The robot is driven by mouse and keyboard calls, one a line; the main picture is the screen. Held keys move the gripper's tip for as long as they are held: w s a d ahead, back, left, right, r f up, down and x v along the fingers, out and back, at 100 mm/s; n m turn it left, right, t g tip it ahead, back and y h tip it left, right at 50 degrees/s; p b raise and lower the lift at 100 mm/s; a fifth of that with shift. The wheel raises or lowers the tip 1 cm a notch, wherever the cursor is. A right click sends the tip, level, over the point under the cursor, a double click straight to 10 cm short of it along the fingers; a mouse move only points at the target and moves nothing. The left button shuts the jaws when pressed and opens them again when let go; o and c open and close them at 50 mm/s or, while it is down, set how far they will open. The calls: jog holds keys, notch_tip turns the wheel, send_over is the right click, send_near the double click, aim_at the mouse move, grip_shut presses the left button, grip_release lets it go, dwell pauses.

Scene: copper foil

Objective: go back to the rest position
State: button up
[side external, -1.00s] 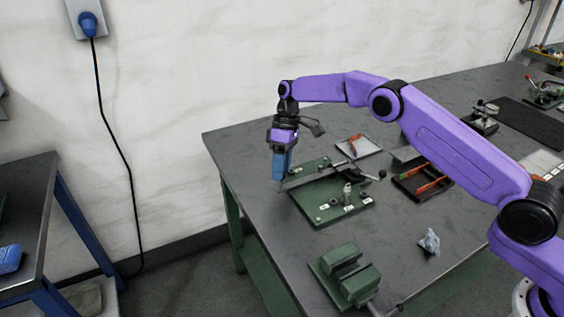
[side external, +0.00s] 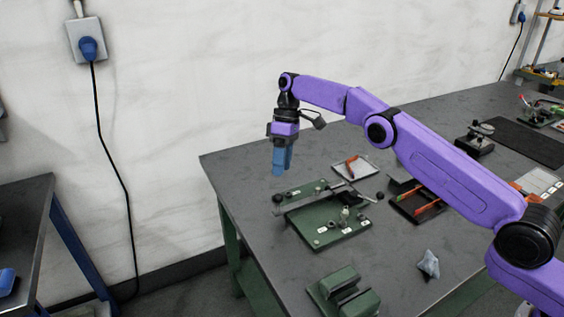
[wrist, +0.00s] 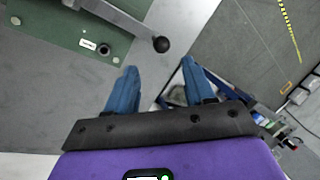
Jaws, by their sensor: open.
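My gripper (side external: 283,160) hangs pointing down above the far left part of the grey workbench, just behind the green fixture board. Its two blue fingers are apart with nothing between them, as the wrist view (wrist: 155,80) also shows. The green board (side external: 325,236) carries a long lever with a dark ball knob and small metal parts. In the wrist view the board (wrist: 45,65) lies at the upper left, with the ball knob (wrist: 161,44) beyond the left fingertip. The fingers are clear of the board.
A light tray (side external: 370,172) with an orange-handled tool lies behind the board. A dark tray (side external: 418,212) with orange-handled tools is to the right. A green vise (side external: 345,300) stands at the front edge. A crumpled blue-grey cloth (side external: 429,265) lies near it. The workbench's left corner (side external: 225,170) is bare.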

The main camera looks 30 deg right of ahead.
dwell(0.3)
jog(key=s+a+r+n+t+h, duration=0.1)
jog(key=s+r, duration=0.4)
jog(key=s, duration=0.6)
jog(key=s+a+r+h, duration=0.1)
jog(key=s+r, duration=0.3)
jog(key=s, duration=0.6)
jog(key=s+d+f+n, duration=0.1)
jog(key=s+d, duration=0.4)
jog(key=s, duration=0.3)
jog(key=s+d+f+n+t, duration=0.1)
jog(key=s+d, duration=0.4)
jog(key=s, duration=0.3)
jog(key=s+d+f+t, duration=0.1)
jog(key=s+d+f, duration=0.1)
jog(key=s+d, duration=0.4)
jog(key=s, duration=0.3)
jog(key=shift+n+h, duration=0.3)
jog(key=shift+n, duration=0.1)
